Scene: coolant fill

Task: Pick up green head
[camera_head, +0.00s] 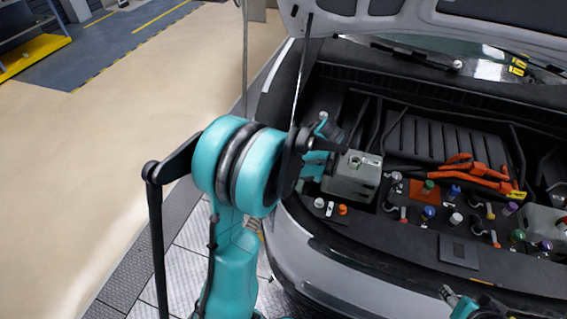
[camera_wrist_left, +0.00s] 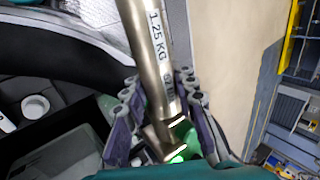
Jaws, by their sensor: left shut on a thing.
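My left gripper (camera_wrist_left: 163,122) is shut around a silver metal bar (camera_wrist_left: 158,55) marked "1.25 KG". Bright green patches of the green head (camera_wrist_left: 184,136) show beside the bar's lower end, between the fingers. The fingers and bar hide most of it, and how the green joins the metal is unclear. In the head view my left gripper (camera_head: 328,143) is over the grey reservoir (camera_head: 350,177) at the left of the engine bay. What it holds is hard to make out there. Part of my right arm shows at the bottom right; its fingers cannot be made out clearly.
Several coloured caps, among them a green one (camera_head: 428,187), stand along the front of the bay. Orange cables (camera_head: 470,170) lie behind them. The raised hood (camera_head: 400,20) and its prop rod (camera_head: 300,75) are close to my left arm. Open floor (camera_head: 80,180) is at the left.

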